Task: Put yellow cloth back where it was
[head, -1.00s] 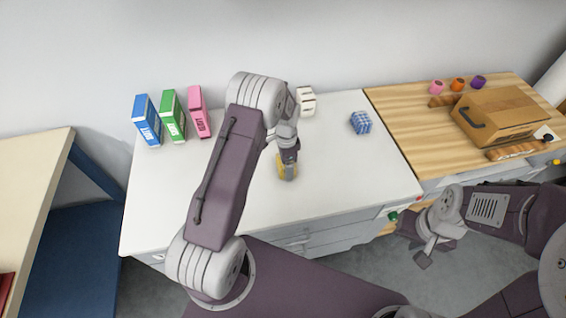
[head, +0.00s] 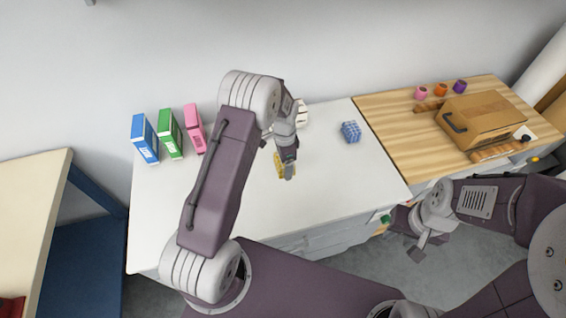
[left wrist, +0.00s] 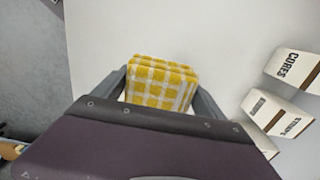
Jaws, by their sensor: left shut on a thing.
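The yellow cloth (head: 280,165) is a folded yellow-and-white checked block. It is between the fingers of my left gripper (head: 287,172), over the middle of the white worktop (head: 330,187). The left wrist view shows the cloth (left wrist: 160,82) upright between both fingers, its folds at the top. My left gripper is shut on it. I cannot tell how high it is above the worktop. My right gripper (head: 412,240) is empty and its fingers look apart, low beyond the worktop's front right corner.
Blue (head: 145,138), green (head: 170,133) and pink (head: 195,129) boxes stand at the back left. White boxes (head: 302,113) are partly behind my left arm. A blue checked cloth (head: 351,131) lies right of them. A wooden counter (head: 400,125) holds a brown case (head: 485,120).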

